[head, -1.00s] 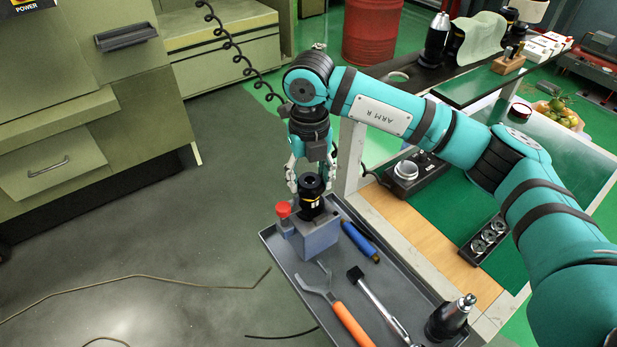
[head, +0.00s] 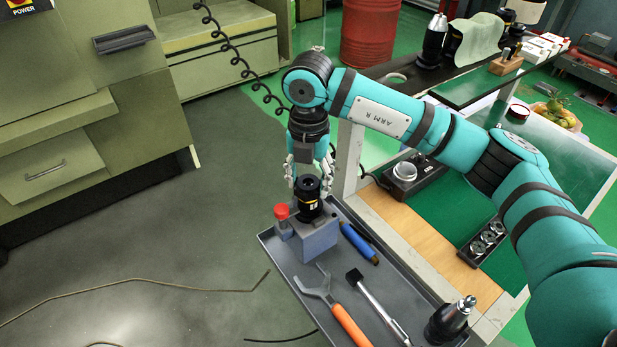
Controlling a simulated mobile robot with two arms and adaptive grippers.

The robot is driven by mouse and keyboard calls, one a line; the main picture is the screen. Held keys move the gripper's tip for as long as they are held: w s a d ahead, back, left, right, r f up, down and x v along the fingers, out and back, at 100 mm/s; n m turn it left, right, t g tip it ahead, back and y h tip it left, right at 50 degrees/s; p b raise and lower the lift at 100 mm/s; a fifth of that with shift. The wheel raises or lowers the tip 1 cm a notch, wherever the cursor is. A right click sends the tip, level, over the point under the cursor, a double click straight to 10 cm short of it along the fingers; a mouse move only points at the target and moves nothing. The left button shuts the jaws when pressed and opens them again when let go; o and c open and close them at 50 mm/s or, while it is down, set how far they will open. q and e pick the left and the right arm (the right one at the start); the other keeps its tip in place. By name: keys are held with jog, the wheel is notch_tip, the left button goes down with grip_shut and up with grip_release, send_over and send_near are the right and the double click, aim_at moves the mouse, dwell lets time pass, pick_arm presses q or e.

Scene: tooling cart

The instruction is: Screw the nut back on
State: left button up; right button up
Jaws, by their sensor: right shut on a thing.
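A grey block fixture (head: 318,240) with a red knob (head: 282,212) stands at the far end of the grey tray. The black nut (head: 309,184) is at the top of this holder. My right gripper (head: 308,178) points down from above and is shut on the nut, with a finger at either side. Whether the thread is engaged cannot be seen. My left gripper is not in view.
The tray (head: 284,259) also holds a blue-handled tool (head: 360,244), an orange-handled wrench (head: 348,322), a black-headed tool (head: 378,305) and another black holder (head: 449,320). A workbench with a wooden edge (head: 430,245) lies to the right. Open floor is at left.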

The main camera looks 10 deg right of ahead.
jog(key=m, duration=0.5)
jog(key=shift+d+m, duration=0.1)
jog(key=shift+m, duration=0.3)
jog(key=o, duration=1.5)
jog(key=shift+s, duration=0.1)
